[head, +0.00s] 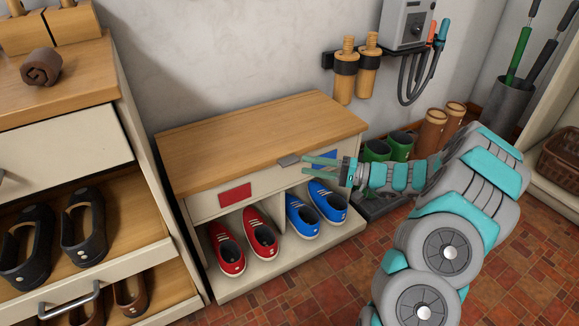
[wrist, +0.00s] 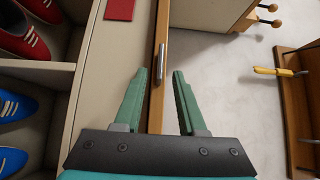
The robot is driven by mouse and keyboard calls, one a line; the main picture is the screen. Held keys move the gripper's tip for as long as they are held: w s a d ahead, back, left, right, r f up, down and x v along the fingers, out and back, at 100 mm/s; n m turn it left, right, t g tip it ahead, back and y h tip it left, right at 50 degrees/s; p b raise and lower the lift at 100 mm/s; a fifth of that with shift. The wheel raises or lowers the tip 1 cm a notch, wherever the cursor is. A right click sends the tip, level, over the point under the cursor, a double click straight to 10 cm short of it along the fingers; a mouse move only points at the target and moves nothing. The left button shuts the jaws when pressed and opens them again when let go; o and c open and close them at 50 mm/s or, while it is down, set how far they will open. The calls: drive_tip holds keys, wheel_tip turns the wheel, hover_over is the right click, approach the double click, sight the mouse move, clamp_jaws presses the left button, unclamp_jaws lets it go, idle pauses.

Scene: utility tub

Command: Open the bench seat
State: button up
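The bench seat (head: 250,130) is a wooden lid lying flat and closed on a cream shoe bench (head: 205,206). A small grey handle (head: 288,160) sits at the middle of its front edge. The lid edge (wrist: 155,110) and the handle (wrist: 161,62) also show in the wrist view. My gripper (head: 305,162) is at the front edge, just right of the handle, with its two green fingers apart. In the wrist view my gripper (wrist: 162,72) is open, and the handle's near end appears between the fingertips. I cannot tell whether they touch it.
Red shoes (head: 263,238) and blue shoes (head: 325,203) stand in the bench's open compartments, below a red panel (head: 235,194) and a blue panel (head: 324,159). A cabinet (head: 75,130) with pulled-out shoe drawers stands close at left. Green boots (head: 377,151) stand at right. Tiled floor (head: 300,295) is clear in front.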

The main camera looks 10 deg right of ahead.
sight(289, 161)
drive_tip(key=x, duration=0.6)
drive_tip(key=shift+w+a, duration=0.2)
drive_tip(key=shift+a, duration=0.1)
drive_tip(key=shift+c, duration=0.2)
clamp_jaws()
idle(0.9)
